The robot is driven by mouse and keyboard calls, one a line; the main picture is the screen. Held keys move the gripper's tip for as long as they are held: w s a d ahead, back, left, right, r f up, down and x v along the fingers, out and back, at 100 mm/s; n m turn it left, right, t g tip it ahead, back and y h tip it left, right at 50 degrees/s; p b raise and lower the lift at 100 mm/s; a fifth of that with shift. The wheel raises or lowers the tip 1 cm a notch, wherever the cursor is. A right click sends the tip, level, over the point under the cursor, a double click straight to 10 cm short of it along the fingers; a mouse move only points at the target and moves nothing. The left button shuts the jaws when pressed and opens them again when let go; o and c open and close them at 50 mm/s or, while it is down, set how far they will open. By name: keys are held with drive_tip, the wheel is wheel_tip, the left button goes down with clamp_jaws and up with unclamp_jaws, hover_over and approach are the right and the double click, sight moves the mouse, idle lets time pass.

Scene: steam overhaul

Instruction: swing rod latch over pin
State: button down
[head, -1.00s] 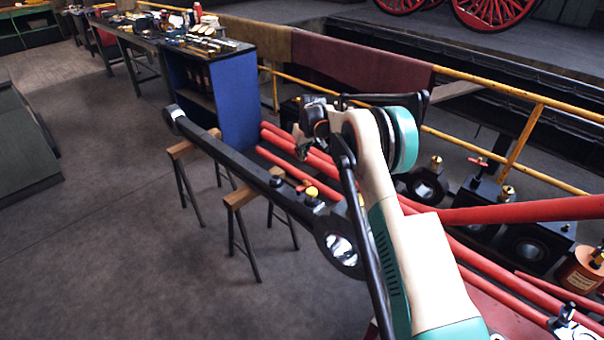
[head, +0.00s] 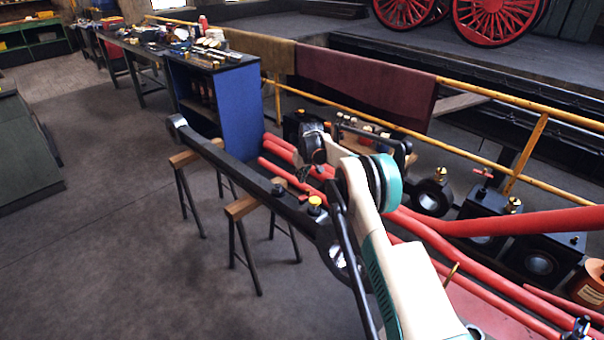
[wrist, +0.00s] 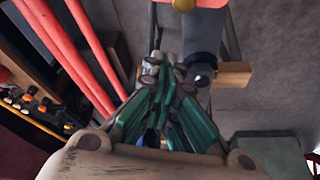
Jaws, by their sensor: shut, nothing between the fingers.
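A long black rod (head: 236,167) with a ring at each end lies across two wooden-topped trestles. On its top, near the large ring, are a small dark block (head: 279,185), a small red lever (head: 306,196) and a yellow knob (head: 315,201). I cannot tell which part is the latch or the pin. My gripper (head: 303,172) is beside the rod near these parts, partly hidden by its own wrist. In the wrist view my gripper (wrist: 165,66) is shut and empty. There the rod (wrist: 202,38) and a round black knob (wrist: 203,77) lie just right of the fingertips.
A near trestle (head: 241,207) stands under the rod. Red pipes (head: 440,235) run along the right, with a yellow railing (head: 480,148) and black machine blocks behind. A blue cabinet (head: 240,105) stands beyond the rod's far end. The floor at left is open.

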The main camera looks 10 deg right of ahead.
sight(312, 195)
drive_tip(key=shift+s+d+f+b, duration=0.1)
drive_tip(key=shift+s+d+b, duration=0.15)
drive_tip(key=shift+s, duration=0.35)
drive_tip(key=shift+s+d+f+b, duration=0.1)
drive_tip(key=shift+s+b, duration=0.15)
drive_tip(key=shift+s, duration=0.4)
drive_tip(key=shift+s+d+f+b, duration=0.1)
drive_tip(key=shift+s+d+b, duration=0.15)
drive_tip(key=shift+s, duration=0.35)
